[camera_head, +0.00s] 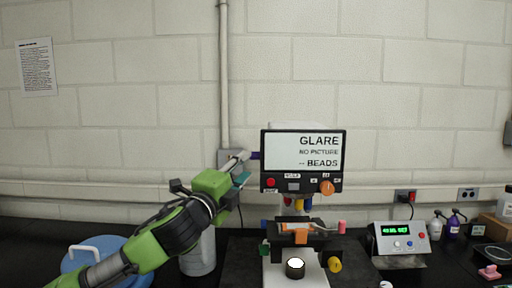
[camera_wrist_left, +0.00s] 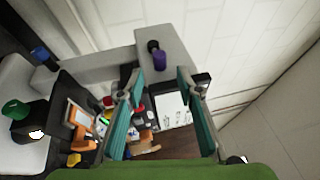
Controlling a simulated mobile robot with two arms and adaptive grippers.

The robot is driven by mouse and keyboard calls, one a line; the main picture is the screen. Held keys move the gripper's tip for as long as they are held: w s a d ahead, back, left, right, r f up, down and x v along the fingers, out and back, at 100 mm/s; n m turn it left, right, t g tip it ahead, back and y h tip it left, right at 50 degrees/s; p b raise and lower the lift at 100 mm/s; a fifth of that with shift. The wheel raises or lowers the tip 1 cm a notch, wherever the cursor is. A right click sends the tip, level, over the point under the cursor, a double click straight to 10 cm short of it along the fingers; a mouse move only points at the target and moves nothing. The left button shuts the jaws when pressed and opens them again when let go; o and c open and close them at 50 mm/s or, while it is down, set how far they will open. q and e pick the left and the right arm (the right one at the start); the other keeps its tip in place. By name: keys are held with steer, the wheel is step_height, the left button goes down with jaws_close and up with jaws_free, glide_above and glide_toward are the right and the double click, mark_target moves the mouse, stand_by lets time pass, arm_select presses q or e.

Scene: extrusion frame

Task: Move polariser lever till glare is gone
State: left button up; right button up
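The microscope's screen (camera_head: 306,152) reads "GLARE", "NO PICTURE" and "-- BEADS". A small purple knob (camera_head: 255,155), which may be the polariser lever, sticks out at the left edge of the screen housing. In the left wrist view a purple knob (camera_wrist_left: 159,61) shows at the side of a grey block, ahead of the gap between my fingers. My left gripper (camera_head: 243,166) is just left of the knob. Its teal fingers are apart in the left wrist view (camera_wrist_left: 160,88), with nothing seen held between them. My right gripper is not in view.
Below the screen are a red button (camera_head: 271,182), an orange knob (camera_head: 327,187) and the microscope stage (camera_head: 300,241). A control box (camera_head: 402,238) with a green display stands to the right. A blue-lidded container (camera_head: 88,257) is at the lower left. A conduit runs up the wall behind.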

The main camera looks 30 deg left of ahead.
mark_target(254, 156)
arm_select(q)
steer(key=p+x, duration=0.2)
steer(key=x, duration=0.4)
steer(key=shift+w+r+p, duration=0.2)
steer(key=shift+w+p, duration=0.1)
steer(key=shift+x, duration=0.8)
steer(key=shift+w+f, duration=0.1)
steer(key=shift+f, duration=0.1)
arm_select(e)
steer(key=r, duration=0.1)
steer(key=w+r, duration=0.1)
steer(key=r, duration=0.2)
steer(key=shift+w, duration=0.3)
arm_select(q)
jaws_close()
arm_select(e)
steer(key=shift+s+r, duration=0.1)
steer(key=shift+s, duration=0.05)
